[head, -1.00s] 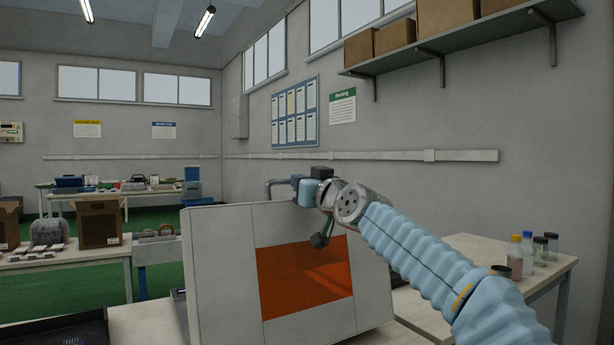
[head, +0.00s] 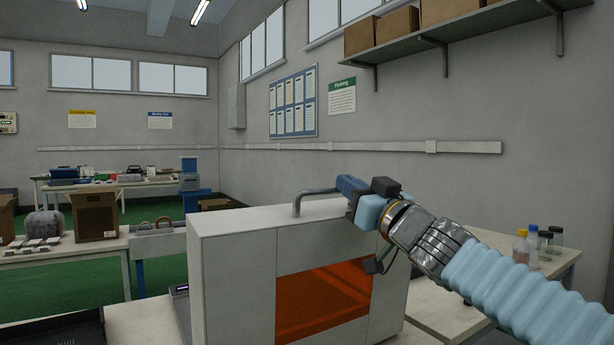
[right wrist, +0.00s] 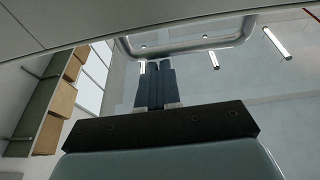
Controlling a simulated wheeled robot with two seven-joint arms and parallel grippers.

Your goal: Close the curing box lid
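The curing box (head: 238,285) is a pale box with an orange window (head: 325,298), at the centre of the head view. Its pale top (head: 265,214) looks about level; I cannot tell whether the lid is fully down. A grey bar handle (head: 312,192) stands up from the top; it also shows in the right wrist view (right wrist: 190,47). My right gripper (head: 343,186) is at the handle's right end. In the right wrist view its dark fingers (right wrist: 154,68) are side by side, nearly touching, with tips close to the handle bar. Nothing shows between them. My left gripper is out of view.
A side table (head: 560,268) with several small bottles (head: 533,245) stands at the right. A shelf with cardboard boxes (head: 448,14) hangs above on the wall. Tables with a cardboard box (head: 95,215) stand at the left. The air above the box top is open.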

